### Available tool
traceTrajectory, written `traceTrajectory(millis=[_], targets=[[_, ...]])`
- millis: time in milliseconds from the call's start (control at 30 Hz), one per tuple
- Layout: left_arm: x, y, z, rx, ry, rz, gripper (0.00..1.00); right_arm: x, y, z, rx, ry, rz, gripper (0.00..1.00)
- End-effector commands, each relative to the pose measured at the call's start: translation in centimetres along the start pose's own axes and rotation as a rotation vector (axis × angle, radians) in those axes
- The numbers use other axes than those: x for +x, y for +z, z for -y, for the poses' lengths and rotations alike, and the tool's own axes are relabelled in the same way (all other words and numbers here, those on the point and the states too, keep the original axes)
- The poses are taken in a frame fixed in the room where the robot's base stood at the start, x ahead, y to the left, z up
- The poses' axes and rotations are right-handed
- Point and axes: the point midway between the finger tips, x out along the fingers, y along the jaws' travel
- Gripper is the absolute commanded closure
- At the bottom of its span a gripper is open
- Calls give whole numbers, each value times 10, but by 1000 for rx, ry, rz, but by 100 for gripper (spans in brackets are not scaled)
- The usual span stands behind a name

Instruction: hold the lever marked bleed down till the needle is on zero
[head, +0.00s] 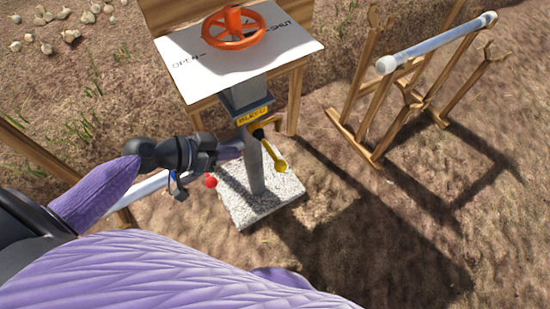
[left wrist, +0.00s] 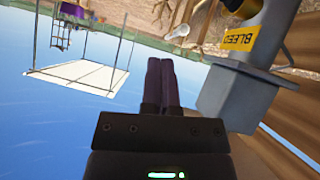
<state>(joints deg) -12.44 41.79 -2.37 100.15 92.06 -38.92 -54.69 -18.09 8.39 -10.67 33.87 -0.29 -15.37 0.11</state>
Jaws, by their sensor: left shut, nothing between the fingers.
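A yellow label (head: 253,116) is fixed to a grey post (head: 254,165); it reads BLEED in the left wrist view (left wrist: 240,43). A yellow lever with a ball end (head: 281,166) slants down from just below the label, on the post's right side. A red ball (head: 211,182) shows left of the post, below my gripper. My left gripper (head: 238,150) is shut and empty, its tips close to the post's left side; I cannot tell whether they touch it. Its shut fingers also show in the left wrist view (left wrist: 160,65). No gauge or needle is visible, and my right gripper is out of view.
An orange handwheel (head: 234,25) stands over a white board (head: 180,45) marked OPEN and SHUT. The post stands on a stone block (head: 235,212). A wooden rack (head: 376,120) carries a pale pipe (head: 440,43) at right. Bare ground lies between. Onions (head: 45,16) lie far left.

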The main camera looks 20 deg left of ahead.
Motion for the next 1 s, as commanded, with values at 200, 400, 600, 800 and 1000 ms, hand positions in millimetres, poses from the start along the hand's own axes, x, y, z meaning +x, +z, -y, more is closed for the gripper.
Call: traceTrajectory(millis=[200, 400, 600, 800, 1000], targets=[[35, 2, 1, -3, 0, -3, 100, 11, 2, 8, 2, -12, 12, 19], [80, 2, 1, -2, 1, -2, 100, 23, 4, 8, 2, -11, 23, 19], [114, 17, 1, -7, 0, 3, 100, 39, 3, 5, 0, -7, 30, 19], [127, 28, 0, -3, 0, 1, 100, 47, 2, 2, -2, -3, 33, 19], [128, 29, 0, -1, -1, 0, 100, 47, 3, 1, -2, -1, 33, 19]])
